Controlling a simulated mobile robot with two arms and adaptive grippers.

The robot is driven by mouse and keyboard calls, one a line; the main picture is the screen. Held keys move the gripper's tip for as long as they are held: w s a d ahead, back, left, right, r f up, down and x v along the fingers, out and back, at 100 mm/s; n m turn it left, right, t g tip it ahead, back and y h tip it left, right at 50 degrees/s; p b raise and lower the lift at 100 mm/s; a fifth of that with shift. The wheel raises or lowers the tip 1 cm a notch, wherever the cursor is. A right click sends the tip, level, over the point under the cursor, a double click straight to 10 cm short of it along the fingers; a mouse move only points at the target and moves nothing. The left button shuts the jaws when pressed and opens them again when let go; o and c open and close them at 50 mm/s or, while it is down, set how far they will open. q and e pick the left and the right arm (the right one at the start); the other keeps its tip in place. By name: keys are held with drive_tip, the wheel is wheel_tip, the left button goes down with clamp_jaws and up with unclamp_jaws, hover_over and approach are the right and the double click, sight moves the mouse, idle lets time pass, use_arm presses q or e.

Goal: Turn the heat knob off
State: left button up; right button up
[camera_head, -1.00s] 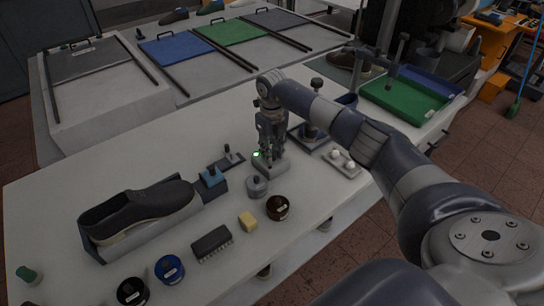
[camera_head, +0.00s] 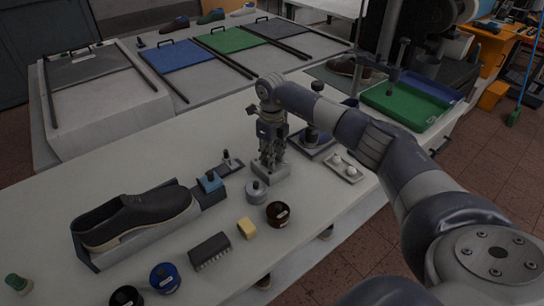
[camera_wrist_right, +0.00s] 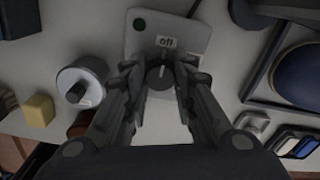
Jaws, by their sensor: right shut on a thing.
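The heat unit is a small light grey box (camera_head: 273,174) on the white bench in the head view. It also shows in the wrist view (camera_wrist_right: 195,32), with a dark green lamp (camera_wrist_right: 140,24) that looks unlit and a label reading "Off" (camera_wrist_right: 166,42). The dark round heat knob (camera_wrist_right: 160,77) sits on this box, and its pale mark points toward the "Off" label. My right gripper (camera_head: 268,158) is over the box from above, and its fingers (camera_wrist_right: 160,82) are shut on the knob from both sides. My left gripper is in neither view.
A grey round pot (camera_head: 256,192) stands close beside the box, with a brown jar (camera_head: 278,213) and a yellow block (camera_head: 247,228) nearer the front. A dark shoe (camera_head: 135,217) rests in a cradle at left. A tray with white knobs (camera_head: 343,167) lies to the right.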

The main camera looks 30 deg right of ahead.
drive_tip(key=o, duration=1.1)
wheel_tip(320, 180, up, 12)
drive_tip(key=shift+r, duration=0.1)
